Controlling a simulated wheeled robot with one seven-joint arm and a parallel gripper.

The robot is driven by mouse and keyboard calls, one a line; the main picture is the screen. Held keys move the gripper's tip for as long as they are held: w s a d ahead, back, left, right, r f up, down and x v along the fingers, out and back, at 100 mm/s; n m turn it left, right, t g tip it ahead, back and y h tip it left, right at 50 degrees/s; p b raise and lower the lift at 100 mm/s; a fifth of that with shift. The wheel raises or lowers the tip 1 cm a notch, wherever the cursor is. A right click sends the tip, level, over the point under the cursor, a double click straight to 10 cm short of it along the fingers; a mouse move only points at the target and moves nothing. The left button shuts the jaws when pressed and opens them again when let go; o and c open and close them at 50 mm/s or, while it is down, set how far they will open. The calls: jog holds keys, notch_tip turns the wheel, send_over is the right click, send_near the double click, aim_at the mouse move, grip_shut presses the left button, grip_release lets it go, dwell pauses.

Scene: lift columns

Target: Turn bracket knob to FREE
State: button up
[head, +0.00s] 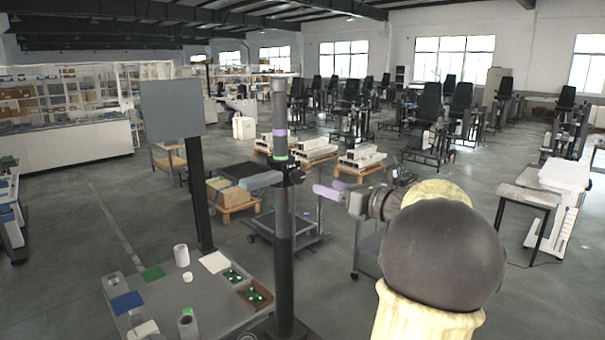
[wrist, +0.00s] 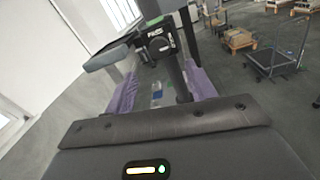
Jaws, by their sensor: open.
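A dark upright column (head: 283,235) stands left of centre in the head view, with a purple band and a green band. A dark bracket (head: 292,176) clamps around it, with a grey arm (head: 262,180) sticking out to the left. In the wrist view the black bracket knob or its housing (wrist: 160,42) shows ahead, with white lettering too small to read and a green mark above. I cannot tell which setting it is at. My gripper (head: 322,191), with purple fingers, is open and empty, right of the bracket and apart from it. The wrist view shows its fingers (wrist: 163,90) spread.
A dark screen on a post (head: 172,108) is to the left. A cart (head: 290,232) and pallets with boxes (head: 232,198) stand behind.

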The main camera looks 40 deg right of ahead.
aim_at(301, 178)
jog(key=w+p, duration=0.1)
jog(key=w, duration=0.2)
jog(key=w+a+p, duration=0.1)
jog(key=w, duration=0.2)
jog(key=w+p, duration=0.1)
jog(key=w, duration=0.2)
jog(key=shift+w+a, duration=0.25)
jog(key=shift+w, duration=0.15)
jog(key=c, duration=1)
